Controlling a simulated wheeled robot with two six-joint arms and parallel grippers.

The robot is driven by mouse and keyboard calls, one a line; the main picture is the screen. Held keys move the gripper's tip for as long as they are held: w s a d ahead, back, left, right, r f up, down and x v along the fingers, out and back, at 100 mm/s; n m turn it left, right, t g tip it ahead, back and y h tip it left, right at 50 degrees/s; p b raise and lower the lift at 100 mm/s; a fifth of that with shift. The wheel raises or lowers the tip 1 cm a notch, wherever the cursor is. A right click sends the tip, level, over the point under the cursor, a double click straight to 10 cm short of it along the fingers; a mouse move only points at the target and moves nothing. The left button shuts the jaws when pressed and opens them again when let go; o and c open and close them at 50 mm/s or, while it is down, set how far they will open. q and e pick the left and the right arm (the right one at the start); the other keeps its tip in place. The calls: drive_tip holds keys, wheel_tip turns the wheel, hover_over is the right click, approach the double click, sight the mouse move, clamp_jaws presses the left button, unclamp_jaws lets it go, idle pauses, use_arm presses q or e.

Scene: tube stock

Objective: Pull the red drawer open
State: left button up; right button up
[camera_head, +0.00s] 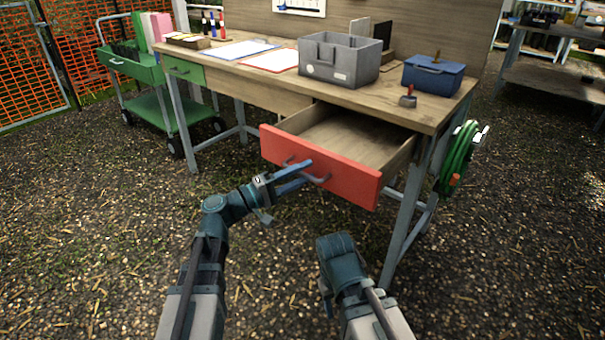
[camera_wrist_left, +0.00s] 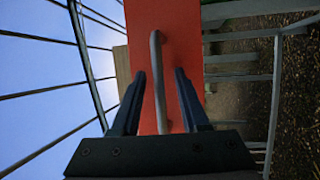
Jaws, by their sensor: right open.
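The red drawer (camera_head: 340,174) stands pulled out from under the workbench, with its empty wooden inside showing. Its grey bar handle (camera_head: 318,179) is on the front; the handle also shows in the left wrist view (camera_wrist_left: 158,75), upright in that picture. My left gripper (camera_head: 298,175) is at the drawer front. In the left wrist view its two fingers stand apart, one on each side of the handle, with gaps visible between fingers and bar. My right gripper (camera_head: 338,252) is low in front of the bench, apart from the drawer; its fingertips are mostly hidden.
The wooden workbench (camera_head: 425,112) carries a grey bin (camera_head: 340,62), a blue box (camera_head: 433,78) and clipboards. A green hose reel (camera_head: 458,160) hangs at its right end. A green cart (camera_head: 150,105) stands left. The gravel ground in front is clear.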

use_arm(q)
drive_tip(key=shift+a, duration=0.1)
drive_tip(key=b+v, duration=0.2)
drive_tip(key=v, duration=1.1)
drive_tip(key=shift+s+a, duration=0.2)
drive_tip(key=shift+a, duration=0.1)
drive_tip(key=s+d+f+m+g+y, duration=0.2)
drive_tip(key=s+d+f+g+y, duration=0.15)
drive_tip(key=d+f, duration=0.4)
drive_tip(key=s+d+f+m+g+y, duration=0.3)
drive_tip(key=d+f+g, duration=0.25)
drive_tip(key=f, duration=0.25)
drive_tip(key=s+a+f+m+g+y, duration=0.2)
drive_tip(key=s+a+f+m+y, duration=0.15)
drive_tip(key=s+f+y, duration=0.5)
wheel_tip(320, 180, up, 38)
drive_tip(key=w+y+p, duration=0.1)
drive_tip(key=y+p, duration=0.2)
drive_tip(key=p, duration=3.5)
drive_tip(key=shift+w+d+f+m+p, duration=0.15)
drive_tip(key=shift+w+m+p, duration=0.1)
drive_tip(key=shift+m+p, duration=0.15)
